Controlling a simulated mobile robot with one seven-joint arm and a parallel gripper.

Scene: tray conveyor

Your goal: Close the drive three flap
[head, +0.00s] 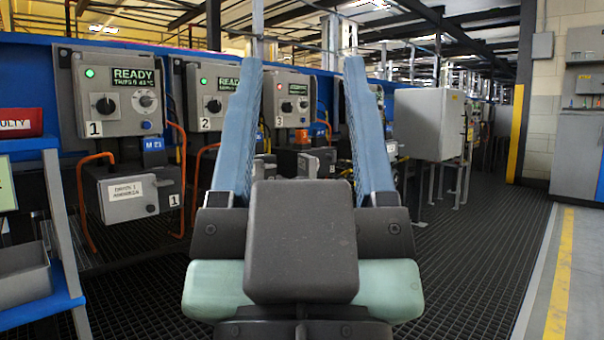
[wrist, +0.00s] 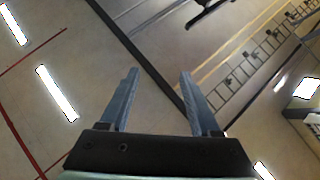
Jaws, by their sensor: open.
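Control boxes one (head: 118,95) and two (head: 208,97) stand to the left, with orange cables. A blue shelf stand (head: 40,300) with a grey bin is at near left. A grey cabinet (head: 425,124) is right of centre. The dark grated floor (head: 460,260) is clear at right.

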